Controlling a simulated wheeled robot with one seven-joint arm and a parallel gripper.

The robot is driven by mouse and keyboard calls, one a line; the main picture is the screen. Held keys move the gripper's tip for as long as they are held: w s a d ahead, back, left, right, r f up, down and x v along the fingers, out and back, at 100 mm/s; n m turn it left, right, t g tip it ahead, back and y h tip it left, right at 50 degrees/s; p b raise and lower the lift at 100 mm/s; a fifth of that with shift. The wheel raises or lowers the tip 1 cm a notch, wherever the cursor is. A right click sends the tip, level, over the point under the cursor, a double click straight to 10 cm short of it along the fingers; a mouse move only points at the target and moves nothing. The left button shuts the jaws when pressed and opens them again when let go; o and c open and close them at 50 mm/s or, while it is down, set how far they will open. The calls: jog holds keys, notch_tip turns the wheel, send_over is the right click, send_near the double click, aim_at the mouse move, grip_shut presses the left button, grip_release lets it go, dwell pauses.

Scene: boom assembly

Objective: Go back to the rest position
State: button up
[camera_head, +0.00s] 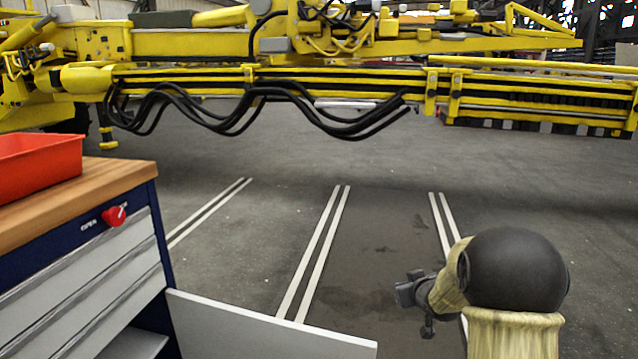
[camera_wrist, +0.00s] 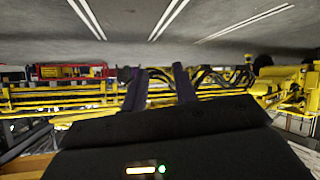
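My gripper (camera_head: 414,302) is at the lower right of the head view, at the end of my arm, above the floor and clear of the workbench. It shows small there. In the wrist view my gripper (camera_wrist: 159,80) has its two dark fingers apart, with nothing between them. The yellow boom (camera_head: 340,85) crosses the back of the head view, with black hoses (camera_head: 255,100) hanging along it. The boom also shows beyond the fingers in the wrist view (camera_wrist: 75,98). My gripper touches none of these.
A workbench (camera_head: 115,182) with grey drawers stands at left, carrying a red bin (camera_head: 38,165) and a red knob (camera_head: 113,216). A light grey panel (camera_head: 265,330) juts right from its lower part. The striped floor (camera_head: 250,240) between bench and boom is clear.

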jog(key=s+a+f+m+g+p, duration=0.1)
jog(key=s+a+g, duration=0.15)
jog(key=s, duration=0.85)
jog(key=s+a+f+m+g, duration=0.15)
jog(key=s+g, duration=0.25)
jog(key=s, duration=0.6)
jog(key=s+a+m+g+p, duration=0.1)
jog(key=s+a+g, duration=0.2)
jog(key=s, duration=0.8)
jog(key=w+a+p+v, duration=0.1)
jog(key=w+p+v, duration=0.2)
jog(key=p+v, duration=1.5)
jog(key=w+a+r+p+v, duration=0.1)
jog(key=w+p+v, duration=0.3)
jog(key=p+v, duration=1.5)
jog(key=shift+a+r+h+p, duration=0.25)
jog(key=shift+a+h+p, duration=0.05)
jog(key=shift+a+h, duration=0.1)
jog(key=shift+w, duration=0.1)
jog(key=shift+d, duration=0.15)
